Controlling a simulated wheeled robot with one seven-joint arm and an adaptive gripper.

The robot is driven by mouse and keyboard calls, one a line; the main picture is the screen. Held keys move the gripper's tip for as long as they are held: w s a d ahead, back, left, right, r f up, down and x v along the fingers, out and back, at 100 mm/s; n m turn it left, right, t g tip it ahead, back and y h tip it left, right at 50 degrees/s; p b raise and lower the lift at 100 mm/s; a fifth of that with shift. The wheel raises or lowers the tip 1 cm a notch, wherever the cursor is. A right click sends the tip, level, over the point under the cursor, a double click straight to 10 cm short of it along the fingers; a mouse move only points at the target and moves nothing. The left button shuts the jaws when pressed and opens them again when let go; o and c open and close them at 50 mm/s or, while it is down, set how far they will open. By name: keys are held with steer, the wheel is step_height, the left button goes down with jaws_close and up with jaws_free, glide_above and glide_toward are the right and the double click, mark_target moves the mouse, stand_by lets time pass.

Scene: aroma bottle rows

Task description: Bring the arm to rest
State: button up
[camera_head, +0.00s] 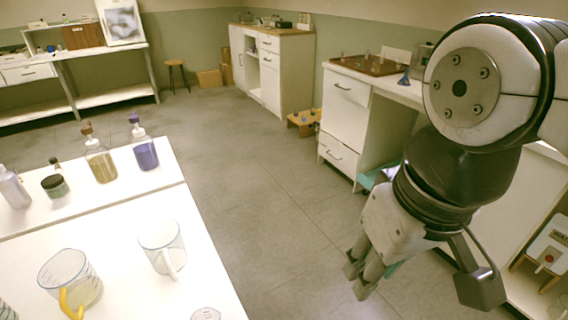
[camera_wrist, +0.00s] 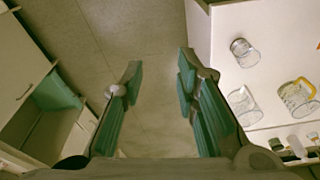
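My arm (camera_head: 440,180) hangs on the right side of the head view, over the floor between the white table and the counters. My gripper (camera_head: 358,274) points down and to the left there, clear of the table. In the wrist view, the two green-padded fingers of my gripper (camera_wrist: 158,85) stand wide apart. Only floor shows between them, so it is open and empty. My gripper touches nothing that I can see.
A white table (camera_head: 120,240) at the lower left holds glass measuring jugs (camera_head: 70,280), a purple bottle (camera_head: 144,150), a yellowish bottle (camera_head: 100,160) and a dark jar (camera_head: 54,182). White counters (camera_head: 345,100) stand at the right. The floor (camera_head: 240,190) between is clear.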

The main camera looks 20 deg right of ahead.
step_height(320, 180, up, 11)
steer(key=t+p, duration=0.2)
steer(key=p, duration=0.7)
steer(key=shift+d+p, duration=0.15)
steer(key=shift+p, duration=0.2)
